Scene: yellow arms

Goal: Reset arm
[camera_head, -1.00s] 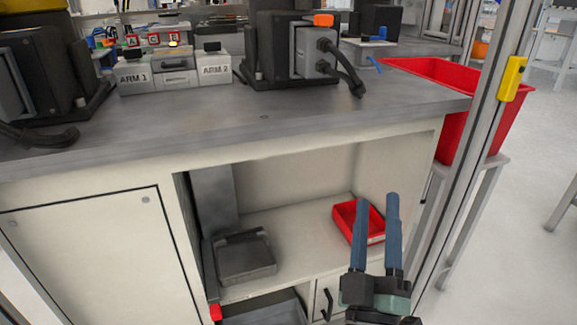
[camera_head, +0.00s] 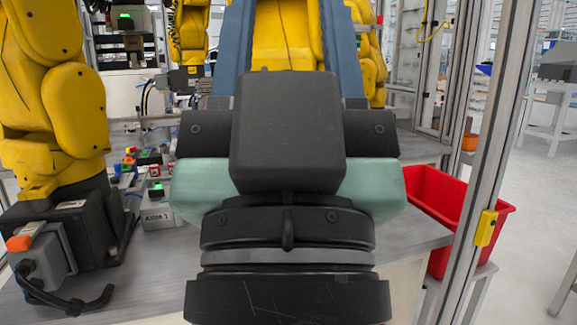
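My gripper (camera_head: 288,40) fills the middle of the view, close to the camera. Its two blue fingers stand apart with a yellow arm visible between them, so it is open. I see nothing held in it. A yellow robot arm (camera_head: 73,115) stands on a dark base at the left of the bench. Another yellow arm (camera_head: 287,30) is behind my gripper, its lower part hidden. The box labelled ARM 1 (camera_head: 157,217) sits just left of my gripper, with a small green light above its label. The ARM 2 box is not visible; my gripper covers the bench there.
The grey bench (camera_head: 130,285) runs across below. A dark cable and plug with an orange knob (camera_head: 18,243) are at its left. A red bin (camera_head: 437,205) stands at the right, behind a metal post (camera_head: 488,150) with a yellow box. Open floor lies further right.

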